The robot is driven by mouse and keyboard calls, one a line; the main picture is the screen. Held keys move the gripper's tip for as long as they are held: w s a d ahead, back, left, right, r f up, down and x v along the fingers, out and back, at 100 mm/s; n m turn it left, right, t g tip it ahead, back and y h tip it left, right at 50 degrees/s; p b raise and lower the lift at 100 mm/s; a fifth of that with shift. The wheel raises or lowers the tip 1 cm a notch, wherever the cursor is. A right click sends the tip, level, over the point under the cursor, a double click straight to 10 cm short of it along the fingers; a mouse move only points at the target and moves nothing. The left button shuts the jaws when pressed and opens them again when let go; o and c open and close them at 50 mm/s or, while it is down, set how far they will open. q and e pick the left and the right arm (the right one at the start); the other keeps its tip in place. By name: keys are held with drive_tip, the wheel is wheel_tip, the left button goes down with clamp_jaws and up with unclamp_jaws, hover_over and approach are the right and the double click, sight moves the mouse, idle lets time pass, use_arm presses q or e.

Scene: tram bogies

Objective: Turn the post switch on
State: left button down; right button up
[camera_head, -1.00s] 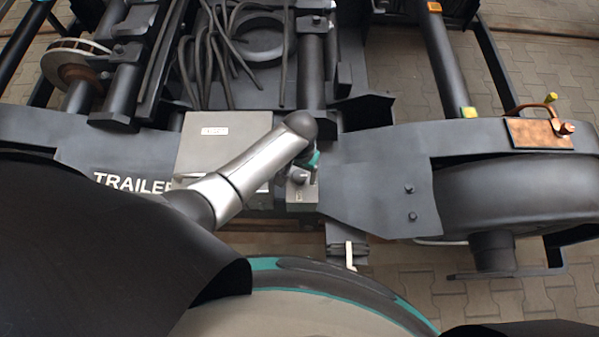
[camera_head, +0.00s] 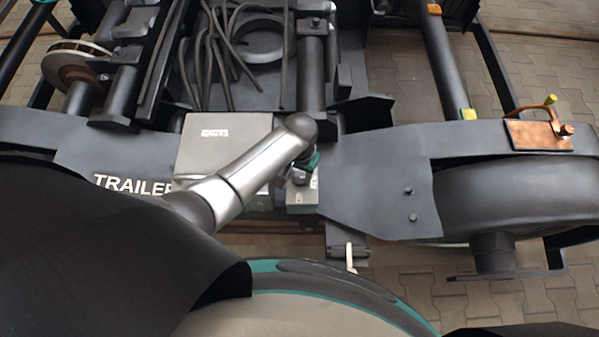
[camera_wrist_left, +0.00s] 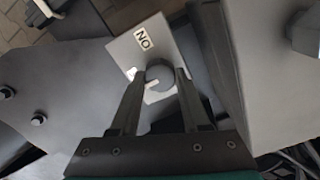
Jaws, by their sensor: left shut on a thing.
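The post switch is a small light grey box (camera_head: 301,195) on the bogie frame, right of the larger grey cabinet in the head view. In the left wrist view its face plate (camera_wrist_left: 128,48) carries a label with the letters O and N. Its round dark knob (camera_wrist_left: 160,72) has a pale pointer mark toward the lower left. My left gripper (camera_wrist_left: 160,80) is shut on the knob, one finger on each side. In the head view the left gripper (camera_head: 304,168) is mostly hidden behind my wrist. My right gripper is not in view.
A wheel (camera_head: 515,195) and a copper-coloured plate (camera_head: 540,134) are at the right. A pale lever (camera_head: 349,256) sits below the switch.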

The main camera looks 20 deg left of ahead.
use_arm(q)
drive_tip(key=m+p, duration=0.2)
drive_tip(key=m, duration=0.1)
drive_tip(key=shift+r+m, duration=0.15)
drive_tip(key=shift+m, duration=0.15)
drive_tip(key=m+p, duration=0.2)
drive_tip(key=m, duration=0.2)
drive_tip(key=shift+m, duration=0.3)
drive_tip(key=m, duration=0.4)
drive_tip(key=shift+m+p, duration=0.3)
drive_tip(key=shift+p, duration=0.05)
drive_tip(key=m, duration=0.5)
drive_tip(key=shift+m, duration=0.3)
drive_tip(key=shift+c, duration=1.9)
unclamp_jaws()
